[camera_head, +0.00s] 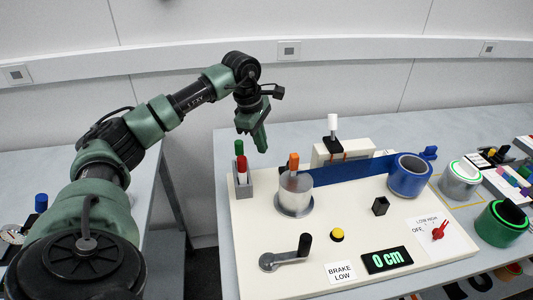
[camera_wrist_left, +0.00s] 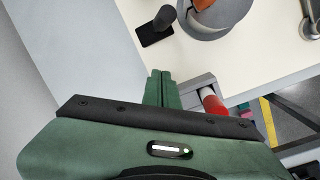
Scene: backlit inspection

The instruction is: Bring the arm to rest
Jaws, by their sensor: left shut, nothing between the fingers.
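My left arm, green and black, comes in from the left in the head view. Its left gripper (camera_head: 262,147) hangs in the air at the far left edge of the cream board (camera_head: 240,270), fingers pointing down. The fingers are together with nothing between them. In the left wrist view the shut fingers (camera_wrist_left: 161,78) show closed side by side, beside a grey holder. My right gripper is not in view.
More rolls lie right. A wall runs behind the table.

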